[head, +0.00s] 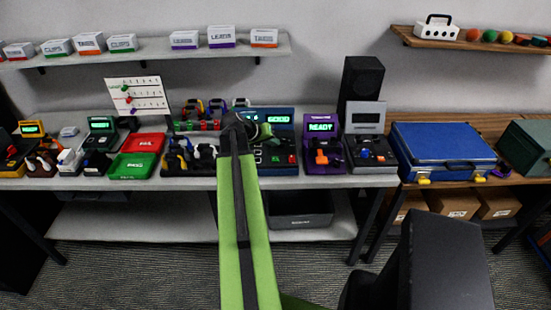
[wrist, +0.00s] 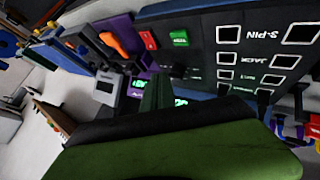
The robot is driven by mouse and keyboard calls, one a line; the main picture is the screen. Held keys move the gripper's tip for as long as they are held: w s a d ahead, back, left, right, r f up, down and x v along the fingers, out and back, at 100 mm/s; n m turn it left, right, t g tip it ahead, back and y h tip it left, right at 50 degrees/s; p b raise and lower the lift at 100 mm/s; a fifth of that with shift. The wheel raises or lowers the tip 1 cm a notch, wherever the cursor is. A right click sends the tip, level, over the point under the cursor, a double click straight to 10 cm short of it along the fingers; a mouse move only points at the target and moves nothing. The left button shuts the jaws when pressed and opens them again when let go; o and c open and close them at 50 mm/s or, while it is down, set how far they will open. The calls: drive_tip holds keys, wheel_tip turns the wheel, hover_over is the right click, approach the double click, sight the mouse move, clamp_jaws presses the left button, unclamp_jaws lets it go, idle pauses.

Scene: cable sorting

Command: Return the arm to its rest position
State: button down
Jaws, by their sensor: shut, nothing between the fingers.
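My green and black arm (head: 238,220) reaches forward from the bottom of the head view to the bench. My gripper (head: 264,132) is at its far end, in front of the dark blue tester (head: 285,150) with a lit "GOOD" screen, and partly hidden by the wrist. The gripper looks shut and empty. In the wrist view my green and black gripper parts fill the lower middle, and the tester's panel (wrist: 225,75) with labelled square openings is close by, tilted in the picture. Whether the gripper touches the tester cannot be seen.
A purple "READY" device (head: 322,145) and a grey device (head: 370,150) stand right of the tester. A blue case (head: 440,145) lies further right. Red (head: 143,143) and green (head: 132,166) trays lie left. A dark bin (head: 300,207) is on the lower shelf.

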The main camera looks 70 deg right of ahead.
idle(0.4)
drive_tip(key=w+a+n+t, duration=0.2)
drive_tip(key=w+a+n, duration=0.1)
drive_tip(key=w+a, duration=0.8)
drive_tip(key=w+a+n+t, duration=0.2)
drive_tip(key=w+a, duration=0.4)
drive_tip(key=w, duration=0.9)
drive_tip(key=w+a+f+n+t+y, duration=0.15)
drive_tip(key=w+a, duration=0.35)
drive_tip(key=a, duration=0.5)
drive_tip(key=w+a+f+n+t, duration=0.15)
drive_tip(key=w+a, duration=0.35)
drive_tip(key=a, duration=0.5)
drive_tip(key=s+a+f+n+g+y, duration=0.1)
drive_tip(key=a+n+y, duration=0.1)
drive_tip(key=a, duration=0.7)
drive_tip(key=s+a+f+n+g+y, duration=0.1)
drive_tip(key=s+a+n+y, duration=0.1)
drive_tip(key=a, duration=0.8)
drive_tip(key=s+a+f+n+y, duration=0.2)
drive_tip(key=a, duration=0.8)
drive_tip(key=shift+a+g+y, duration=0.2)
drive_tip(key=shift+g+y, duration=0.15)
drive_tip(key=shift+g, duration=0.05)
drive_tip(key=shift+d+f, duration=0.1)
